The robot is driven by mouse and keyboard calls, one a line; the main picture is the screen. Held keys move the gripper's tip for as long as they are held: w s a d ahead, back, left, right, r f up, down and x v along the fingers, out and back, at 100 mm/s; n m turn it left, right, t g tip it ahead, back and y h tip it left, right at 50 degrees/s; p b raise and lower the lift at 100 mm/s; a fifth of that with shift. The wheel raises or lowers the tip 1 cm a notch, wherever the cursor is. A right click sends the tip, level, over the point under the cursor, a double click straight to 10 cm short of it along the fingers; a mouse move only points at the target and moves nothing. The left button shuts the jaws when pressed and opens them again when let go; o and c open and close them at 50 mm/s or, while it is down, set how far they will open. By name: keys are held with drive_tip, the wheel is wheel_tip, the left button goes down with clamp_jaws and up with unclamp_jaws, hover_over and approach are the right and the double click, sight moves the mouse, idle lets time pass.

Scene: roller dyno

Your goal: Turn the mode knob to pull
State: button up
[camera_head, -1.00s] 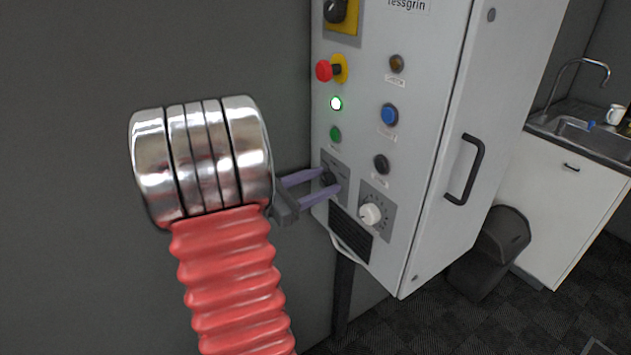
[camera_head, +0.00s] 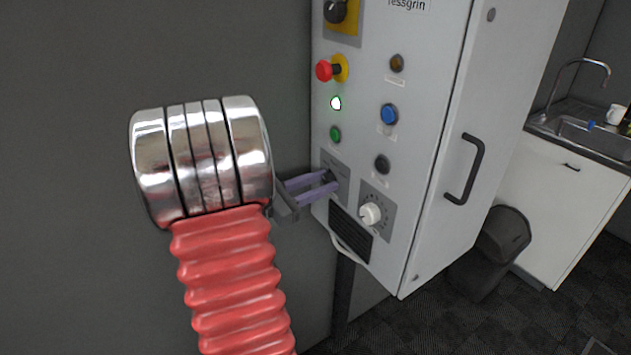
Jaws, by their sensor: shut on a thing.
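My gripper (camera_head: 326,183) reaches the lower left of the grey control cabinet's front from the left. Its two purple fingers are shut on the dark mode knob (camera_head: 328,176), which sits on a grey plate (camera_head: 342,174). The fingers cover most of the knob, so its pointer and the label marks cannot be read. My red ribbed arm sleeve and chrome wrist rings fill the left of the view.
The cabinet (camera_head: 430,150) also carries a white dial (camera_head: 370,214), a red emergency button (camera_head: 324,70), a blue button (camera_head: 389,114), a lit white lamp (camera_head: 336,103) and a black door handle (camera_head: 465,170). A bin (camera_head: 500,245) and a sink unit (camera_head: 570,200) stand at the right.

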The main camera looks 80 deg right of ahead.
drive_tip(key=shift+w+d+r, duration=0.15)
drive_tip(key=shift+w, duration=0.15)
drive_tip(key=shift+o, duration=0.2)
drive_tip(key=m, duration=0.8)
drive_tip(key=shift+r+m, duration=0.1)
drive_tip(key=shift+m, duration=0.2)
drive_tip(key=o, duration=0.7)
drive_tip(key=shift+s, duration=0.1)
drive_tip(key=o, duration=0.3)
drive_tip(key=shift+o, duration=0.2)
